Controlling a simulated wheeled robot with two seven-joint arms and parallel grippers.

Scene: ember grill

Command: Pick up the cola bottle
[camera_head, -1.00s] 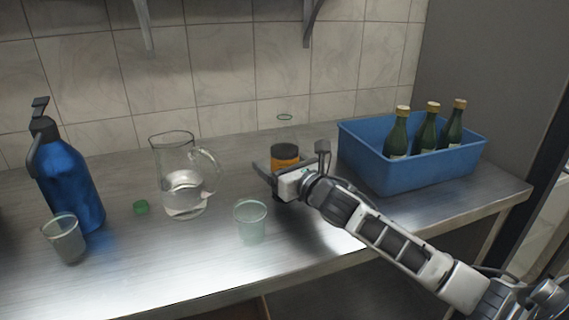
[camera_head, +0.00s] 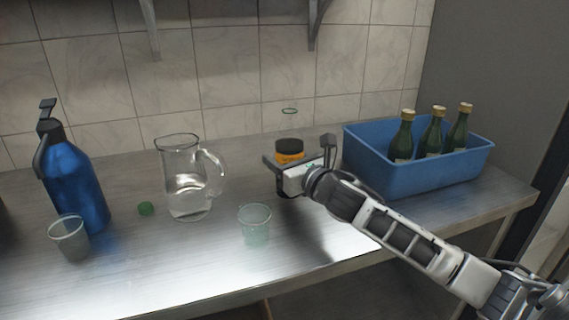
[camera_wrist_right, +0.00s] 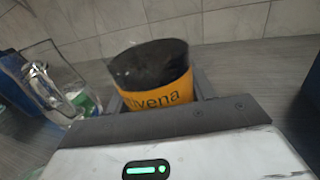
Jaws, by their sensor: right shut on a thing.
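The cola bottle (camera_head: 289,151) has dark contents and an orange label. My left gripper is not in view.
A blue bin (camera_head: 420,180) with several green bottles stands close right of my right gripper. A glass pitcher (camera_head: 187,185), a clear cup (camera_head: 255,224), a green cap (camera_head: 146,208), a blue flask (camera_head: 75,185) and another cup (camera_head: 70,240) stand left on the metal counter (camera_head: 190,255).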

